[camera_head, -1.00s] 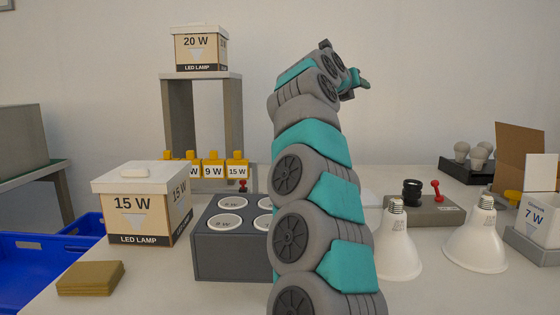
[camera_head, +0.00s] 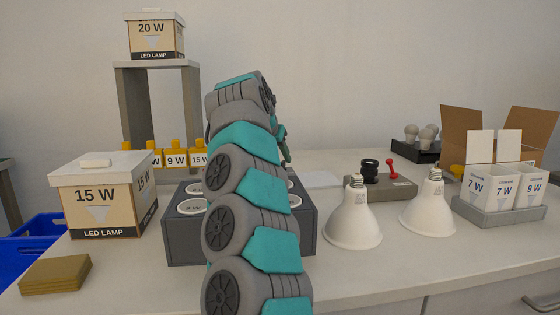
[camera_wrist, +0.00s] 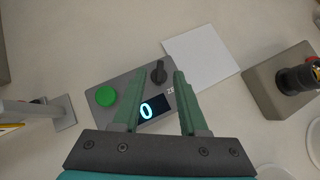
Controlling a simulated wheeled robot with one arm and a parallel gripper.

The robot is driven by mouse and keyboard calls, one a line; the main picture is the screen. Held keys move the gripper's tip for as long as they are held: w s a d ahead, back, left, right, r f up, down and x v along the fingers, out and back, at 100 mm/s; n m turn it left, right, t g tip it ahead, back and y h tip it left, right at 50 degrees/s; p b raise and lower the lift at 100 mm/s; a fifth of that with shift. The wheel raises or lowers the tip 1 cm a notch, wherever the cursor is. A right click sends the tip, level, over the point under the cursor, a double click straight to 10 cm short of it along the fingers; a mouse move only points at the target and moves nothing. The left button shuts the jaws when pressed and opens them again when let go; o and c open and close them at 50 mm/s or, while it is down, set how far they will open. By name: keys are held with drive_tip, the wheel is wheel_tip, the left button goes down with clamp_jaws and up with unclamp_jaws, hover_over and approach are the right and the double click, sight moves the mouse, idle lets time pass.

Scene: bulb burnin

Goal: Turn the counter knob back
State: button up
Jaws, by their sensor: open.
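In the wrist view, a grey counter box (camera_wrist: 120,88) lies on the table below my gripper (camera_wrist: 152,82). It has a black knob (camera_wrist: 158,72), a green button (camera_wrist: 105,96) and a dark display (camera_wrist: 150,108) that reads 0. My gripper is open, with its two green fingers apart. The knob shows between and just beyond the fingertips, nearer the right one, and the fingers hold nothing. I cannot tell the height of the fingertips above the box. In the head view my arm hides the counter, the knob and most of my gripper.
A white sheet (camera_wrist: 202,58) lies right of the counter. A grey block with a black socket and red lever (camera_head: 392,172) stands further right. Two white lamps (camera_head: 352,220) stand in front of it. A dark box with round wells (camera_head: 180,235) and a 15 W carton (camera_head: 100,195) are left.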

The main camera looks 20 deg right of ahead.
drive_tip(key=shift+x, duration=1.2)
clamp_jaws()
